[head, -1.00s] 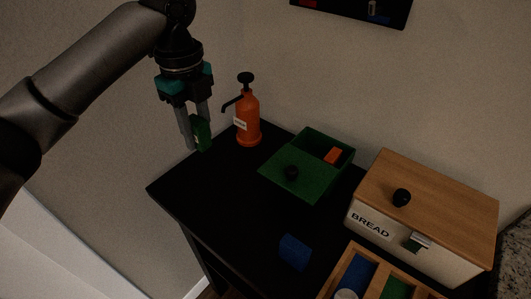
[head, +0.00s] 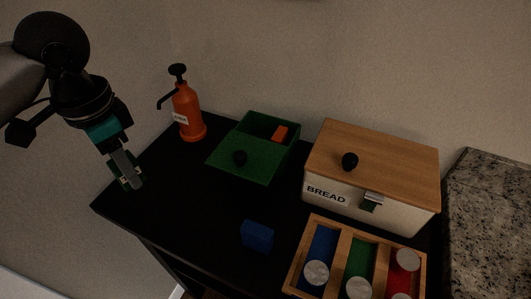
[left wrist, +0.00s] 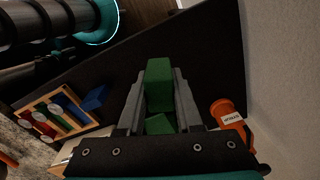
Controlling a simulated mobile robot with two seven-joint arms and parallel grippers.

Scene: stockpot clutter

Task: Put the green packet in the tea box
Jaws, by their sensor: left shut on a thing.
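My left gripper (head: 130,181) is shut on the green packet, which shows between its fingers in the left wrist view (left wrist: 158,80). In the head view the packet is mostly hidden by the fingers, above the left end of the black table. The green box (head: 285,153), which I take as the tea box, stands at the table's middle back. Its knobbed lid (head: 228,165) covers the front part; the back part is open, with an orange packet (head: 280,133) inside. In the left wrist view the green box (left wrist: 160,124) is partly hidden behind my gripper. My right gripper is not in view.
An orange pump bottle (head: 187,112) stands left of the green box. A bread box (head: 370,155) stands right of it. A blue block (head: 257,236) and a wooden sorting tray (head: 290,272) are nearer. The table (head: 190,205) is clear between gripper and block.

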